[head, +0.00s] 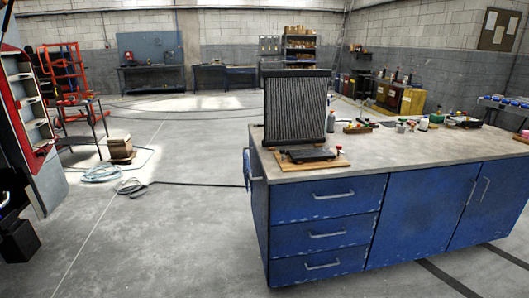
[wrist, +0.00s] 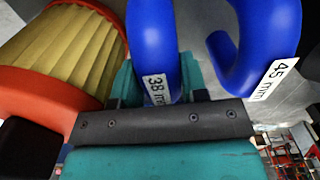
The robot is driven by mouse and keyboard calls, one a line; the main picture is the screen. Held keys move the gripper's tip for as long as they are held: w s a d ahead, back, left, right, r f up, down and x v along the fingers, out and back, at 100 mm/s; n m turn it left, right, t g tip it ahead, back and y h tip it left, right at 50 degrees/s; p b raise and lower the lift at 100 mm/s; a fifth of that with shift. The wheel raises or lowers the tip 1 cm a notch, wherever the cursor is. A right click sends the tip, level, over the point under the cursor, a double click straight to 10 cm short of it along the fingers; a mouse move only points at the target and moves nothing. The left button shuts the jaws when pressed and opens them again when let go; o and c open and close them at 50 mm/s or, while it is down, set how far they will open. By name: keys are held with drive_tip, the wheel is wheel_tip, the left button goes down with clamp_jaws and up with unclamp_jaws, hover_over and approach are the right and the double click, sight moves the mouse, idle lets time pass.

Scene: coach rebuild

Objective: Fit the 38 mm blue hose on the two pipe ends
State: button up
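The blue hose marked 38 mm (wrist: 153,35) shows in the wrist view, with its label low between the two fingers. My gripper (wrist: 159,85) has teal fingers, one on each side of this hose and close to it. I cannot tell whether they press on it. A second blue, bent hose marked 45 mm (wrist: 265,40) is to the right, apart from the fingers. The hose's far end is out of the frame. The two pipe ends cannot be made out. The gripper does not show in the head view.
A round filter with red rims and yellow pleats (wrist: 75,50) is close on the left in the wrist view. In the head view, a blue workbench (head: 430,150) bears a dark finned radiator (head: 296,107) and several small items. Open floor (head: 190,230) lies to its left.

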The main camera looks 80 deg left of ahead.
drive_tip(key=shift+r+p, duration=2.3)
drive_tip(key=shift+r, duration=0.75)
